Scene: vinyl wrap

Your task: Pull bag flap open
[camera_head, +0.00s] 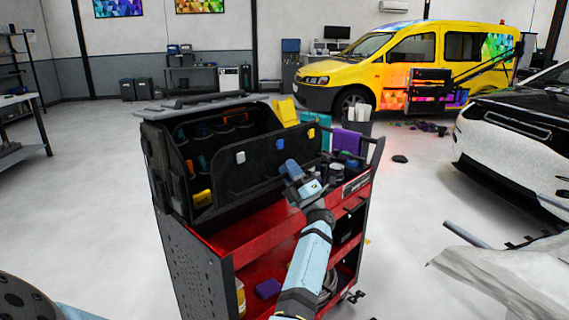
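A black tool bag (222,172) stands on top of a red tool cart (250,228). Its front flap carries light, blue and yellow clips and leans outward at the top. The pockets inside, with several tools, show above and behind the flap. My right gripper is not in view.
Yellow, teal and purple cloths (346,141) and dark cans sit at the cart's right end. A yellow van (405,68) stands behind, a white and black car (515,140) at right. A covered surface (510,275) is at the lower right. The floor left of the cart is clear.

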